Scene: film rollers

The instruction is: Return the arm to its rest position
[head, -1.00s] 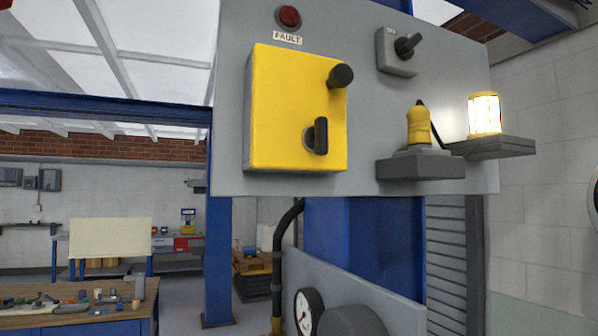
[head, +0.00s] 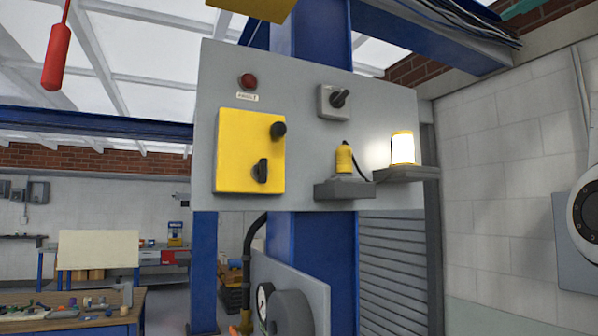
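My gripper and arm do not show in the head view, so I cannot see whether the gripper is open or shut. A grey control panel (head: 305,140) is fixed to a blue column ahead. It carries a closed yellow box (head: 235,150) with a black knob and a black handle. A red fault lamp (head: 248,81) sits above the box, and a grey rotary switch (head: 335,101) is to its right. A yellow corded device (head: 344,158) stands on a small shelf, beside a lit lamp (head: 402,148) on another shelf.
A wooden workbench (head: 100,318) with loose parts is at the lower left. A gauge (head: 265,301) and a grey drum (head: 290,313) stand below the panel. A red hanging cylinder (head: 57,57) is at the upper left. A round device (head: 586,212) is on the right wall.

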